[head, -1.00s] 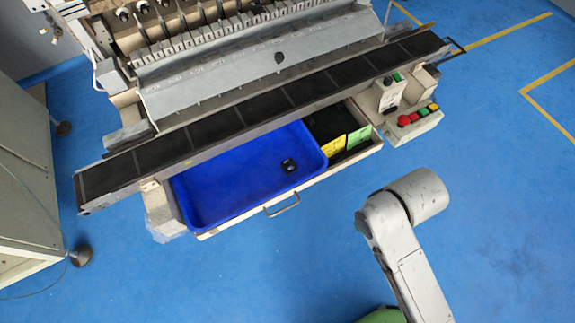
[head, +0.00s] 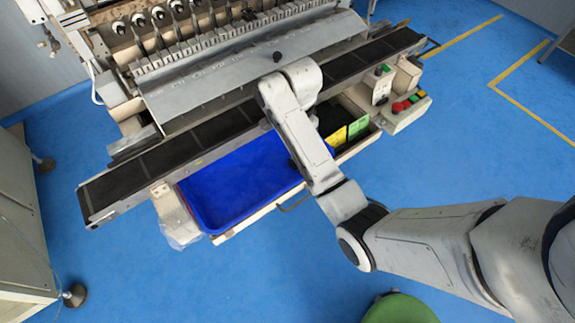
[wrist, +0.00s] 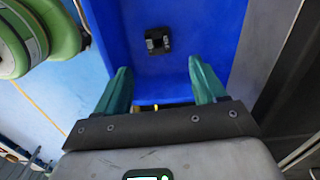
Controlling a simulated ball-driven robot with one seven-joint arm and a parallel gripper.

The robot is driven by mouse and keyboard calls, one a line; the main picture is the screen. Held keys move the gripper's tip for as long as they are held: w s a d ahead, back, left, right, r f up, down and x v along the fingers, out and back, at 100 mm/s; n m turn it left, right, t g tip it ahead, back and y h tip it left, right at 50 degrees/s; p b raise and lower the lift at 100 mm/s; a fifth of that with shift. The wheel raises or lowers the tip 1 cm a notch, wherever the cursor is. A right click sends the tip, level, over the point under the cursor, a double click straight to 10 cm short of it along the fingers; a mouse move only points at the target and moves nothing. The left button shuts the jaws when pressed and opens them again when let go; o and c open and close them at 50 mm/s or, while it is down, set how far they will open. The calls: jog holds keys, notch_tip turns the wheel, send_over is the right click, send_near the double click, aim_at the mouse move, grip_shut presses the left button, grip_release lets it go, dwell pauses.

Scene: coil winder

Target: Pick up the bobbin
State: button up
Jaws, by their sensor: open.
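The bobbin (wrist: 158,40), a small dark piece with lighter marks, lies on the floor of the blue tray (head: 235,188) in the wrist view. The tray also fills the top middle of the wrist view (wrist: 210,25). My gripper (wrist: 160,78) is open and empty. Its two green fingers are spread wide, and the bobbin shows beyond them, roughly midway between, not touching either. In the head view my arm covers the right part of the tray, and the bobbin and gripper are hidden behind it.
The tray sits in an open drawer with a handle (head: 294,203), beside yellow and green bins (head: 347,134). A dark belt rail (head: 200,140) runs above it. Control buttons (head: 408,103) stand at right. A green round stool (head: 398,309) is near the front.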

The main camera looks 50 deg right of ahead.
jog(key=f, duration=0.6)
jog(key=f+p, duration=0.1)
jog(key=f, duration=0.2)
jog(key=shift+a+f, duration=0.25)
jog(key=shift+s, duration=0.1)
jog(key=shift+c, duration=0.2)
jog(key=c, duration=1.1)
